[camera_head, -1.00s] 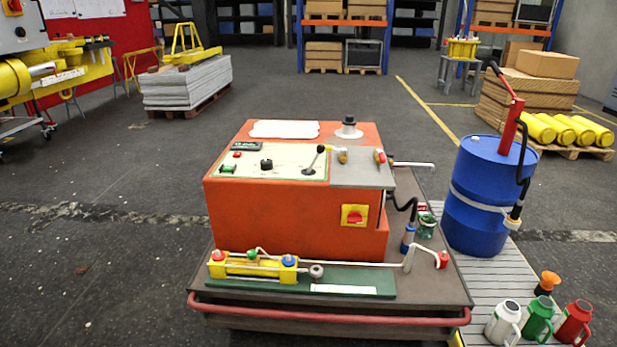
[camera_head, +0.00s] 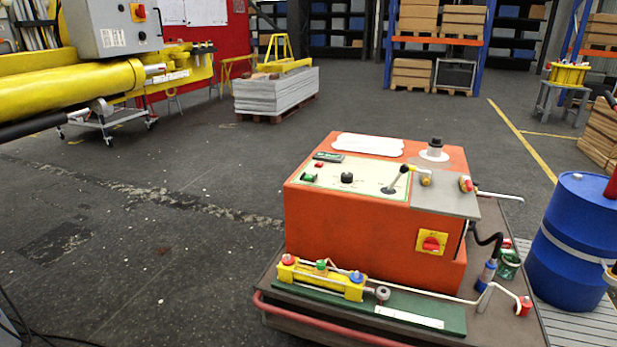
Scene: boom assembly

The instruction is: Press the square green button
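A small green button (camera_head: 308,178) sits at the left front of the pale control panel (camera_head: 362,182) on top of the orange machine (camera_head: 350,225). Whether the green button is pressed in cannot be told at this size. Neither of my grippers shows in the head view.
The machine stands on a cart with a red rail (camera_head: 320,325). A blue barrel (camera_head: 575,245) is to its right. A grey control box (camera_head: 120,25) and yellow boom (camera_head: 70,90) fill the upper left. The floor left of the cart is mostly clear.

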